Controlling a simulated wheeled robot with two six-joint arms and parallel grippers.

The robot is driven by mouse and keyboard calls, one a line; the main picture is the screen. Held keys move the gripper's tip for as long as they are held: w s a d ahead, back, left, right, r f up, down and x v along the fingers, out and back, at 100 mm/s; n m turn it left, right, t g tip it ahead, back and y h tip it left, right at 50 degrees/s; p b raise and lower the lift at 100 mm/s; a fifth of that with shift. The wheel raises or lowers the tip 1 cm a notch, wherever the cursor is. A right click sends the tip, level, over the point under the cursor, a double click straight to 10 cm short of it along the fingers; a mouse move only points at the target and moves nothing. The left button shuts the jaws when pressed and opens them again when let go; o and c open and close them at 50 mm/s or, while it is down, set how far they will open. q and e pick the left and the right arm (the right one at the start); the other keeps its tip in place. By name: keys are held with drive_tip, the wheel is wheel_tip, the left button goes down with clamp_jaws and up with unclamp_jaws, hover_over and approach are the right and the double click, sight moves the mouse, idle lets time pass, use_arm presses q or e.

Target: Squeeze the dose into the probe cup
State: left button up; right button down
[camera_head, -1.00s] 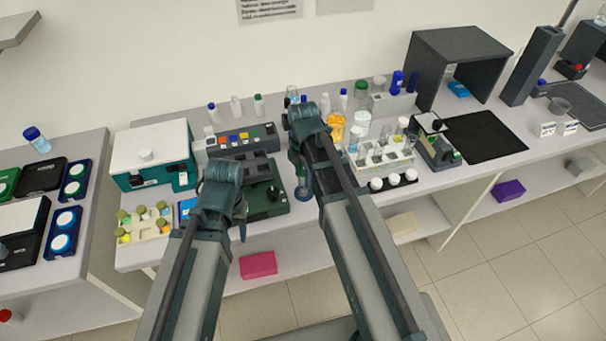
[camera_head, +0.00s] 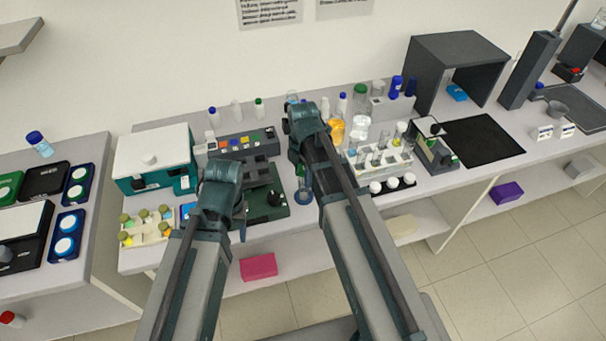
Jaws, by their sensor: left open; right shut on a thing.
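My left gripper (camera_head: 241,229) hangs in front of the dark green rig base (camera_head: 270,212), at the bench's front edge. It is open, and most of it is behind my own arm. My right gripper (camera_head: 302,186) points down just right of the rig base. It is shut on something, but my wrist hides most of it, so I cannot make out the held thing. A dark round part (camera_head: 274,197) sits on the rig base. I cannot tell whether it is the probe cup, and no dose can be made out.
A teal and white instrument (camera_head: 152,160) stands left of the rig, with a rack of capped vials (camera_head: 146,226) in front. A white tube rack (camera_head: 380,160) and an orange-filled flask (camera_head: 337,130) stand right of my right arm. A black mat (camera_head: 482,140) lies further right.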

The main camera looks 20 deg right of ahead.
idle(0.3)
drive_tip(key=shift+c, duration=1.1)
unclamp_jaws()
wheel_tip(320, 180, up, 14)
drive_tip(key=p, duration=1.4)
drive_tip(key=shift+f, duration=0.1)
